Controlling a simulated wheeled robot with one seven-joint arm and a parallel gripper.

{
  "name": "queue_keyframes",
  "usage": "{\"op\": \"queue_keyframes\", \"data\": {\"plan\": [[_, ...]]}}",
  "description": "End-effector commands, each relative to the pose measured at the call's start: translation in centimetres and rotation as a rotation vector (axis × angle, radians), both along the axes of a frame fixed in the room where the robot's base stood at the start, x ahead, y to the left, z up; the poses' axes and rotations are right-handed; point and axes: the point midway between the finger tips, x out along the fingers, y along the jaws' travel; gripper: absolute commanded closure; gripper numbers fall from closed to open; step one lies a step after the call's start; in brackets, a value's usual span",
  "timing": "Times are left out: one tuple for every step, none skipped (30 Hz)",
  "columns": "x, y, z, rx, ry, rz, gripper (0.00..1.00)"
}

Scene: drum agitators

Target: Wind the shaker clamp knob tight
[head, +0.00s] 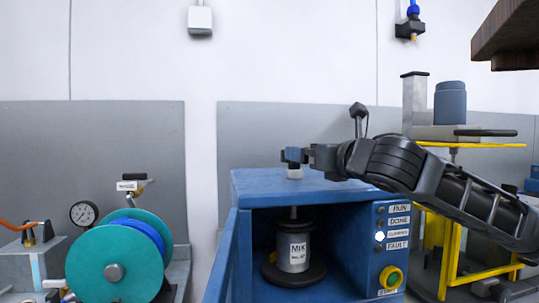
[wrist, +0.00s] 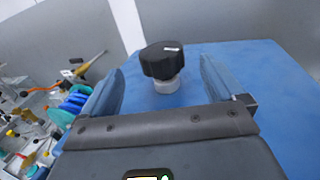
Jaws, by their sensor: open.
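The shaker (head: 246,188) is a blue box with an open front. On its top stands the clamp knob (wrist: 163,58), black and lobed with a white mark, over a pale collar (wrist: 168,86). In the head view the collar (head: 294,173) shows, while my gripper hides most of the knob. My gripper (head: 291,155) is open at the knob's height. In the wrist view the knob lies between its two blue-grey fingers (wrist: 163,70), with a gap on each side.
The shaker's right panel has labelled lamps, one lit white (head: 379,236), and a yellow-ringed green button (head: 391,278). Left stand a teal reel (head: 100,262) and a gauge (head: 84,214). A yellow-framed machine (head: 450,225) stands right, behind my arm. A brown overhang (head: 508,35) is upper right.

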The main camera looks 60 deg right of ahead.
Motion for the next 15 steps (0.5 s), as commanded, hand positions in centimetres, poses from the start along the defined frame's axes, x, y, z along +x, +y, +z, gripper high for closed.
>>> {"op": "queue_keyframes", "data": {"plan": [[-0.2,-0.3,-0.1,-0.009,0.013,-0.010,0.05],[-0.2,-0.4,-0.1,-0.012,0.017,-0.012,0.05],[-0.1,-0.6,-0.1,-0.013,0.021,-0.014,0.05],[0.1,-0.7,-0.1,-0.014,0.022,-0.014,0.05],[0.4,-0.9,-0.1,-0.013,0.022,-0.014,0.05],[0.8,-1.1,-0.1,-0.011,0.022,-0.013,0.05],[1.1,-1.4,-0.1,-0.011,0.021,-0.013,0.05],[1.5,-1.7,-0.1,-0.011,0.021,-0.013,0.05],[2.1,-2.0,0.0,-0.011,0.020,-0.012,0.05],[2.5,-2.3,0.0,-0.010,0.020,-0.012,0.05],[2.8,-2.6,0.0,-0.010,0.020,-0.012,0.05],[3.4,-2.9,0.0,-0.009,0.020,-0.012,0.05],[3.7,-3.2,0.0,-0.010,0.019,-0.011,0.05],[4.1,-3.4,0.0,-0.010,0.020,-0.011,0.05],[4.5,-3.8,0.0,-0.011,0.019,-0.012,0.05]]}}
